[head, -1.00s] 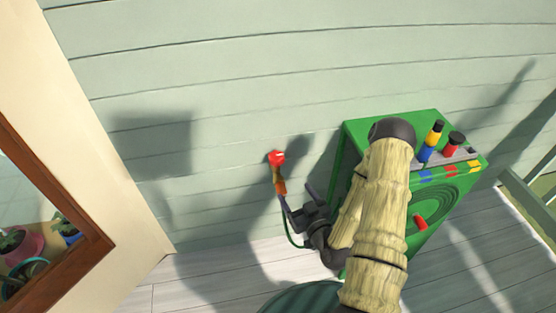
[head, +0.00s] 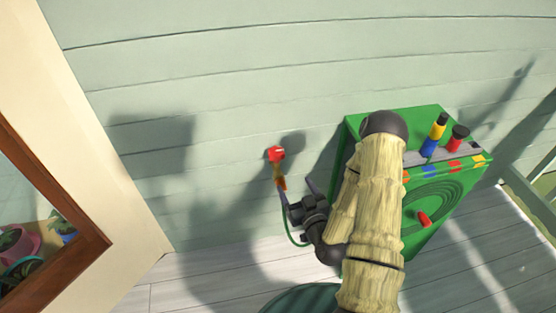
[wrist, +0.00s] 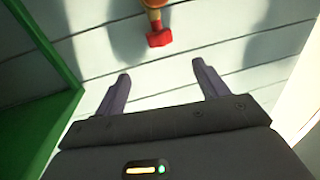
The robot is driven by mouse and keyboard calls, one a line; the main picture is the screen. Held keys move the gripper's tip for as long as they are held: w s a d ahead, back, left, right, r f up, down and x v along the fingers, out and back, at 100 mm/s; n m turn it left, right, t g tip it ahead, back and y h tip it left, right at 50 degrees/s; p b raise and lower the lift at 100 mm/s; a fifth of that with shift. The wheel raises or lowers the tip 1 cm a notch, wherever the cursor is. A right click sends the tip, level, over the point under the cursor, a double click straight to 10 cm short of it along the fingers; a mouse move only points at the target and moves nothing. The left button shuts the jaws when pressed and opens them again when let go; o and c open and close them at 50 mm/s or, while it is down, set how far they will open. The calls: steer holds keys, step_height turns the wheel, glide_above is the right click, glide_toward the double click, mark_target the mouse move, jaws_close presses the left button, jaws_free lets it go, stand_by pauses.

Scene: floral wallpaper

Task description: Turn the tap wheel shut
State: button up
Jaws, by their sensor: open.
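The red tap wheel (head: 276,154) sits on a brass tap (head: 280,181) at the green plank wall. In the wrist view the red wheel (wrist: 160,39) is at the top, ahead of my fingertips and between their lines. My gripper (wrist: 162,82) is open and empty, its two purple-grey fingers apart with plank wall showing between them. In the head view my gripper (head: 297,198) is just below and right of the tap, and its fingers partly overlap the tap's lower end. I cannot tell whether they touch it.
A green cabinet (head: 440,212) with bottles (head: 434,136) on top stands right of the tap, close to my arm. A wood-framed window (head: 50,212) is at the left. A dark green round object (head: 303,299) lies at the bottom. The wall left of the tap is clear.

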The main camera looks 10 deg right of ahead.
steer(key=w+b, duration=0.1)
steer(key=b, duration=0.8)
glide_toward(279, 158)
steer(key=w, duration=0.5)
steer(key=w+a, duration=0.1)
steer(key=w, duration=0.2)
steer(key=w+b, duration=0.1)
steer(key=w, duration=0.2)
steer(key=shift+a, duration=0.35)
steer(key=shift+c, duration=0.2)
steer(key=c, duration=0.9)
